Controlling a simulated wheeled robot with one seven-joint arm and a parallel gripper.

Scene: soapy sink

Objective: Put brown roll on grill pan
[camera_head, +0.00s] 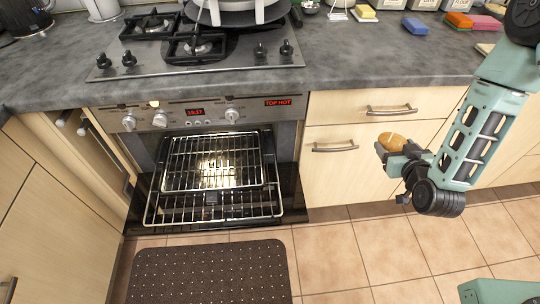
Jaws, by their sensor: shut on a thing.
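A brown roll (393,141) is held in my gripper (396,150) at the right, in front of the pale drawers. My gripper is shut on the roll, and the roll's top shows above the fingers. The oven at the left is open. A dark pan with a wire grid, which looks like the grill pan (212,182), sits in the oven's mouth above a pulled-out wire rack (165,212). No food shows on the grid. The roll is well to the right of the pan and apart from it.
The lowered black oven door (293,205) juts out under the rack. A red "TOP HOT" sign (278,102) shows on the oven panel. A hob (240,68) is above. A dark mat (210,272) lies on the tiled floor. The space between gripper and oven looks clear.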

